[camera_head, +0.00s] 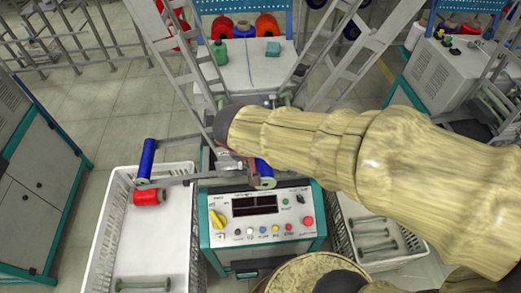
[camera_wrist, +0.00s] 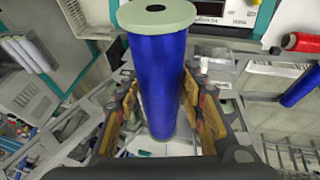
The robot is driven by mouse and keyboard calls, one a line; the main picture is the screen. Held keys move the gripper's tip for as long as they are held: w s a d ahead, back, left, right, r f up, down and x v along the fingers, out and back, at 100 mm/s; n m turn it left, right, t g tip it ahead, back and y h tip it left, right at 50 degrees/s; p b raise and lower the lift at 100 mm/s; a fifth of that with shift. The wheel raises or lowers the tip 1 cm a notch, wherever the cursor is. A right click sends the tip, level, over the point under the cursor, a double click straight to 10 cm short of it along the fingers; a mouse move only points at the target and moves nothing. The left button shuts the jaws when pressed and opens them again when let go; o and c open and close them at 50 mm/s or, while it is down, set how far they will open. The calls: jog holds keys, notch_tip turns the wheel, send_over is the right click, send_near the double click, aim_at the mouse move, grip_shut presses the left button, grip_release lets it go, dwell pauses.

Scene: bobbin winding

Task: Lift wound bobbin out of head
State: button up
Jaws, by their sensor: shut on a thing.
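A blue wound bobbin (camera_wrist: 152,85) with a pale green end flange stands between the two fingers of my gripper (camera_wrist: 160,108) in the wrist view. The gripper is shut on its sides. In the head view the bobbin (camera_head: 264,168) shows just behind the control panel, partly covered by my arm. My gripper (camera_head: 250,172) is mostly hidden there. The winding head (camera_head: 208,177) is largely hidden by my arm and gripper. I cannot tell whether the bobbin still touches its seat.
The control box (camera_head: 263,218) is close in front. A right crate (camera_head: 398,262) holds several empty bobbins. Metal frames rise behind.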

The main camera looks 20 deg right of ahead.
jog(key=s+a+b, duration=0.1)
jog(key=s+a, duration=0.1)
jog(key=s, duration=0.8)
dwell(0.3)
dwell(0.5)
